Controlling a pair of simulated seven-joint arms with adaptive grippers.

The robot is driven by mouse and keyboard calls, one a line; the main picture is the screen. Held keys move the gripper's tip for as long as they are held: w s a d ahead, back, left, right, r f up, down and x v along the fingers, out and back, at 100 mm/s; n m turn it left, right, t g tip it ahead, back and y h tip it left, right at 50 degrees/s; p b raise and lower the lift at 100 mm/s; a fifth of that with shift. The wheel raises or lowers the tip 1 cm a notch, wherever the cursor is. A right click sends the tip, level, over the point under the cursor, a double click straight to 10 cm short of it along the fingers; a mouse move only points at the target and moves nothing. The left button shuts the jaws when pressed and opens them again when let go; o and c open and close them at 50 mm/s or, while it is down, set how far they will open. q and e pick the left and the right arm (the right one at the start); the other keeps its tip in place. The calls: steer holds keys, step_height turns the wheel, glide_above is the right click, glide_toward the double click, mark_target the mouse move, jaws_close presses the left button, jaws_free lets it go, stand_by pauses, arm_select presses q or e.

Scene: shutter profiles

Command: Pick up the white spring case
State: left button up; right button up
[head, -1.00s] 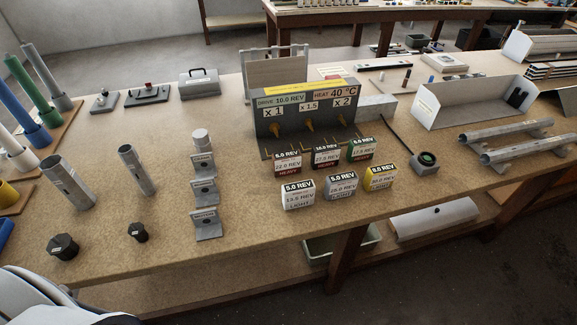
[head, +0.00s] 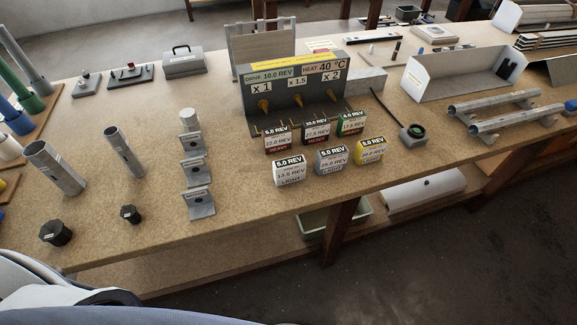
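The white spring case (head: 289,171) sits on the bench at the left of the front row of labelled cases. Its label reads 5.0 REV, 13.5 REV and LIGHT. A grey case (head: 331,159) and a yellow case (head: 370,151) stand to its right in the same row. Behind them stand a dark red case (head: 278,138), a black one (head: 316,133) and a green one (head: 352,123), each with a HEAVY label where readable. Neither gripper is in view. Parts of my own body show at the bottom left.
A grey drive panel (head: 297,92) with brass hooks stands behind the cases. Grey brackets (head: 199,204) stand to the left, with metal tubes (head: 54,166) and black end caps (head: 55,233) farther left. A white tray (head: 455,83) and long tubes lie right. Bench is clear between brackets and white case.

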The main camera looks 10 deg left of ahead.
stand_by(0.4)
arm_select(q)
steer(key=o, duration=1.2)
